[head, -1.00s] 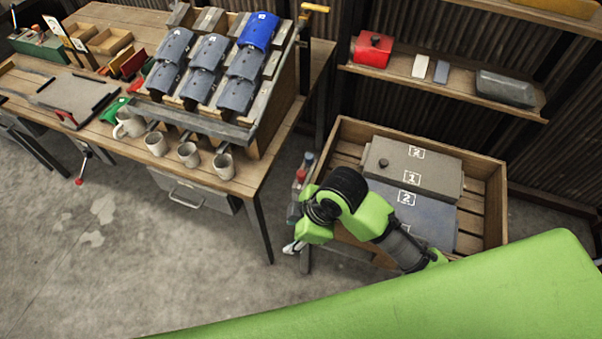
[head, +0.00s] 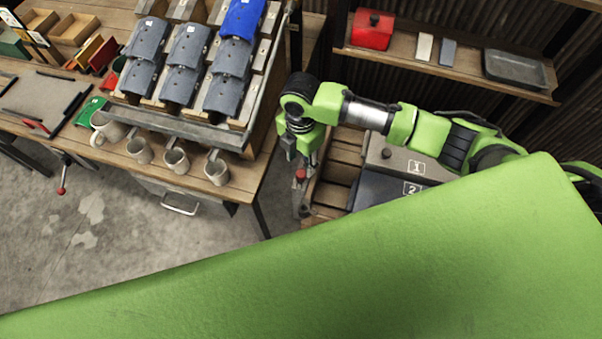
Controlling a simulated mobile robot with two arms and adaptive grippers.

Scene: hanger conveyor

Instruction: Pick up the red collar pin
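I cannot pick out the red collar pin for certain. A small red round piece (head: 300,173) shows just below my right gripper, at the left edge of the wooden crate; it may be the pin or a cap. My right gripper (head: 296,158) points down beside the workbench's right end, above this red piece. Its fingers are small and partly hidden by its green wrist, so I cannot tell whether they are open or shut. I see no contact with the red piece. My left gripper is out of view.
The workbench (head: 245,178) carries a sloped rack (head: 195,127) of grey and blue curved pieces, with several mugs in front. A wall shelf (head: 400,62) holds a red box (head: 372,30).

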